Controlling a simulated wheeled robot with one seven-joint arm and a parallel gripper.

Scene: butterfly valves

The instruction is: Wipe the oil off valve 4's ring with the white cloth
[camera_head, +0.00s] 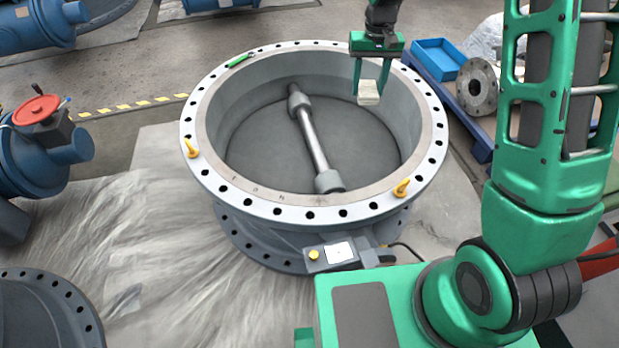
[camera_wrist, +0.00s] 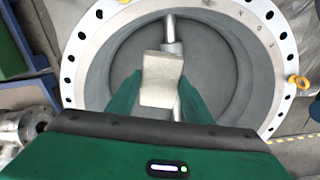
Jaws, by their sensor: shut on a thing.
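A large grey butterfly valve (camera_head: 270,219) stands in the middle of the head view, with its open bore facing up. Its flat bolt-hole ring (camera_head: 268,208) runs around the top, and a shaft crosses the disc inside. My gripper (camera_head: 369,82) is shut on a folded white cloth (camera_head: 368,92) and holds it above the right back part of the bore, inside the ring's outline. The cloth (camera_wrist: 161,80) also shows between the green fingers in the wrist view, with the valve's ring (camera_wrist: 88,32) behind it. I cannot make out oil on the ring or a valve number.
A green tool (camera_head: 240,60) lies on the ring's back left. Yellow lifting eyes (camera_head: 191,148) (camera_head: 401,188) stick up from the ring. Blue valves stand at the left, one with a red handwheel (camera_head: 36,109). A blue bin (camera_head: 438,59) and a metal flange (camera_head: 478,87) are at the right back.

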